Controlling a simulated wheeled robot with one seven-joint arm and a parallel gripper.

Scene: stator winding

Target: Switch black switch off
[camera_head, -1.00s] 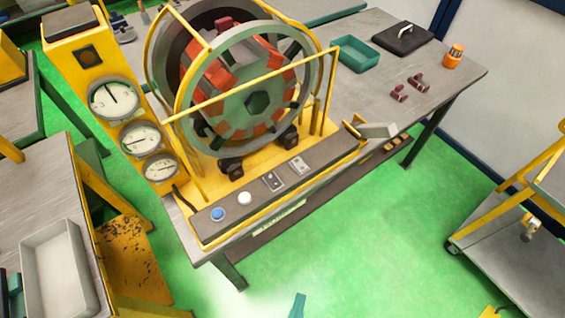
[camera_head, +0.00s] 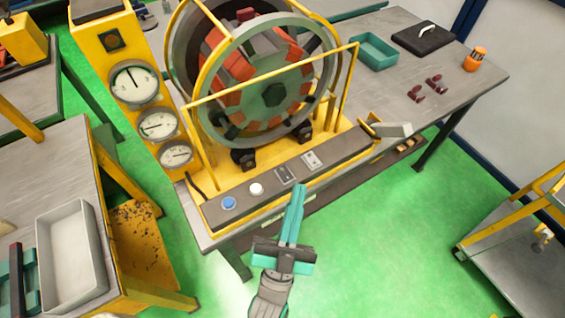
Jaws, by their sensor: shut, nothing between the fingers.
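The control panel (camera_head: 235,222) is a dark strip along the front of the yellow winding machine. It carries a blue button (camera_head: 228,203), a white button (camera_head: 256,188), a dark switch plate (camera_head: 285,173) and a lighter switch plate (camera_head: 311,160). The dark plate looks like the black switch; its on or off position is too small to tell. My gripper (camera_head: 298,188) has long teal fingers, shut and empty. In the picture its tips overlap the panel's front edge, just below and right of the dark plate. I cannot tell whether they touch.
Yellow guard bars (camera_head: 270,78) and the stator wheel (camera_head: 272,95) stand behind the panel. A grey tilted block (camera_head: 392,130) sticks out at the panel's right end. Gauges (camera_head: 133,82) stand at left. Open green floor (camera_head: 390,225) lies to the right.

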